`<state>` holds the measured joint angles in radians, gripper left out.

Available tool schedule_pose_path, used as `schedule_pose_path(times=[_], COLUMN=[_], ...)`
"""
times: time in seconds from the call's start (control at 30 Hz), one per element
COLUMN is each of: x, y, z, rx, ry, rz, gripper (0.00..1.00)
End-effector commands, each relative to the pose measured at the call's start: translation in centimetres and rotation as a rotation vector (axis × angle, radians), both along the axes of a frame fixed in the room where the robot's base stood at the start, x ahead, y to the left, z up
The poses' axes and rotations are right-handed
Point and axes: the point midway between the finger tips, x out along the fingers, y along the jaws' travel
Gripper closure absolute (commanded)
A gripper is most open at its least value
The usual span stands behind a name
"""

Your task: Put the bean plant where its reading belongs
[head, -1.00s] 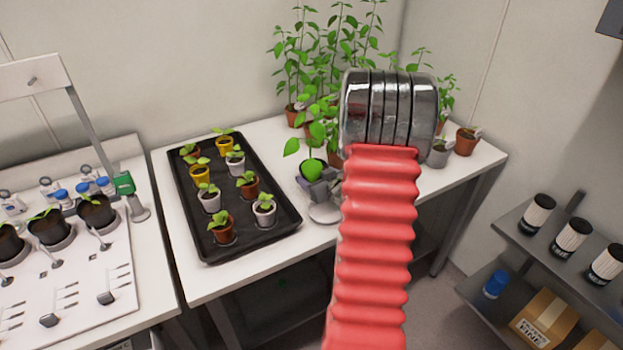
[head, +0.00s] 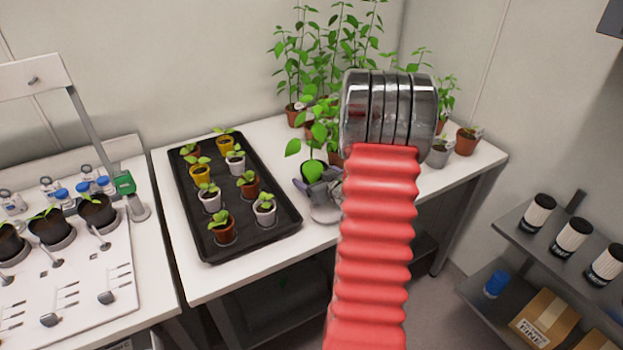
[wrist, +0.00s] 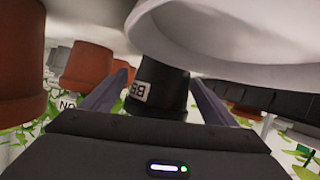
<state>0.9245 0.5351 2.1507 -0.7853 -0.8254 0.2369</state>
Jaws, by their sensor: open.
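The bean plant (head: 312,170), with broad green leaves, stands in a black pot (wrist: 160,88) with a white label; I cannot read the label surely. The pot is by a round white plate (head: 325,214), which shows large at the top of the wrist view (wrist: 240,40). My gripper (head: 320,187) is at the pot. In the wrist view its two fingers (wrist: 158,92) are apart, one on each side of the pot. Whether they touch it is unclear. My red arm hides part of the bench behind.
A black tray (head: 283,238) of several seedlings in brown, yellow and white pots lies left of the gripper. Tall plants (head: 300,60) stand behind, with potted plants (head: 467,141) at right. A white panel (head: 80,285) with dark pots is far left. A shelf (head: 530,265) is at right.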

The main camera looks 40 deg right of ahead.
Motion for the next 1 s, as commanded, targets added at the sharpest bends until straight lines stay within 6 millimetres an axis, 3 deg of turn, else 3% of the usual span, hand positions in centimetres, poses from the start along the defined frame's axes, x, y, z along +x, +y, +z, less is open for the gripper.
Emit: schedule_pose_path(times=[0.23,0.8,1.0], x=[-1.3,-8.4,-10.1], y=[0.3,2.8,3.4], z=[0.8,3.8,4.6], rx=[-0.001,-0.001,-0.001], ry=[0.0,0.0,-0.001], rz=[-0.002,-0.003,-0.001], gripper=[0.19,0.19,0.19])
